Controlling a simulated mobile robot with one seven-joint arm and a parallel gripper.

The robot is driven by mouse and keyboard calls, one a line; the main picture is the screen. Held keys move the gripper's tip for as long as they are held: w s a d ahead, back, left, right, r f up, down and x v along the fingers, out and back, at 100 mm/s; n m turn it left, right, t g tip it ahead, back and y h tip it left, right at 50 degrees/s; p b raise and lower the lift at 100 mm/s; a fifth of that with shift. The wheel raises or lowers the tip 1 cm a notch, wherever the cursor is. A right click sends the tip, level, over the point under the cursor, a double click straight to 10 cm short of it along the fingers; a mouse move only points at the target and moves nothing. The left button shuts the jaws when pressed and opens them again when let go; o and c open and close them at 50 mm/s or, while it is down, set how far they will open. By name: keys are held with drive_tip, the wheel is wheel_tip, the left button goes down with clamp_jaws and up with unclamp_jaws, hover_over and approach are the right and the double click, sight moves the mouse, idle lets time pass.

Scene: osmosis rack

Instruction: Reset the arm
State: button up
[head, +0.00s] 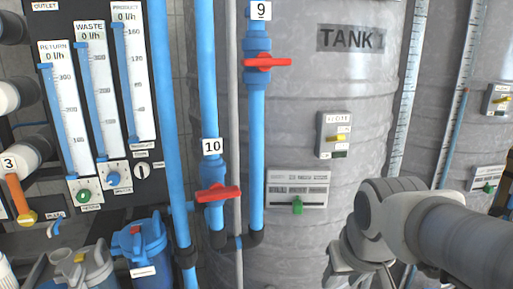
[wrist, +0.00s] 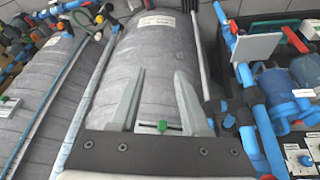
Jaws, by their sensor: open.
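My arm reaches in from the right edge of the head view, in front of the grey tank labelled TANK 1 (head: 300,105). My gripper (head: 345,272) is low in that view, partly cut by the bottom edge. In the wrist view its two fingers (wrist: 160,75) are spread apart with nothing between them. The ribbed grey tank (wrist: 165,45) lies beyond the fingers. A small box with a green knob (wrist: 168,127) shows past the gripper's base, apart from the fingers as far as I can tell.
Blue pipes with red-handled valves 9 (head: 267,62) and 10 (head: 218,193) stand left of the arm. A flow-meter panel (head: 130,190) is at the left, above blue filter housings (head: 140,245). A yellow-switch box (head: 334,135) and a green-knob box (head: 297,189) are on the tank.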

drive_tip(key=s+r, duration=0.1)
drive_tip(key=s, duration=0.6)
wheel_tip(320, 180, up, 21)
drive_tip(key=p, duration=2.1)
drive_tip(key=shift+a+r+t, duration=0.2)
drive_tip(key=shift+a+t, duration=0.05)
drive_tip(key=shift+t, duration=0.05)
drive_tip(key=shift+s, duration=0.1)
